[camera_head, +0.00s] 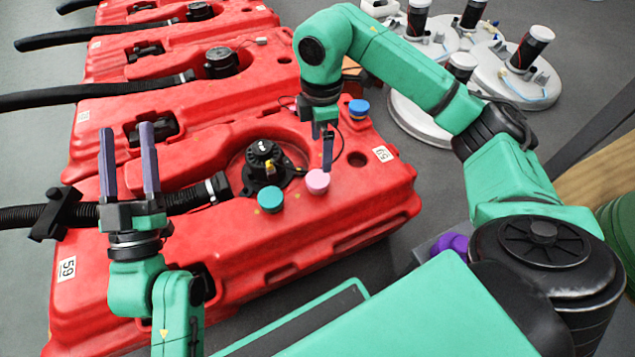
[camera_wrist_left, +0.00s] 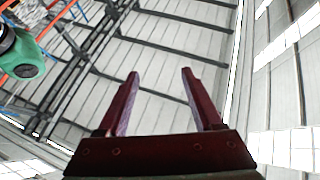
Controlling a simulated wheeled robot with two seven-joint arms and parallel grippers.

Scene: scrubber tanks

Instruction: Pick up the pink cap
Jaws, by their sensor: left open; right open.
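The pink cap (camera_head: 317,181) sits on top of the nearest red tank (camera_head: 340,215), right of the black fitting (camera_head: 264,160). My right gripper (camera_head: 328,150) points down just above and slightly right of the pink cap; only one finger shows clearly, and whether it touches the cap cannot be told. My left gripper (camera_head: 129,160) is raised at the left, fingers up, open and empty. In the left wrist view its two open fingers (camera_wrist_left: 160,100) point at the roof with nothing between them.
A teal cap (camera_head: 271,199) lies left of the pink cap, and a blue cap (camera_head: 358,109) lies farther back on the tank. A black hose (camera_head: 185,197) runs left from the tank fitting. More red tanks stand behind. Round white scrubber heads (camera_head: 515,75) stand at the back right.

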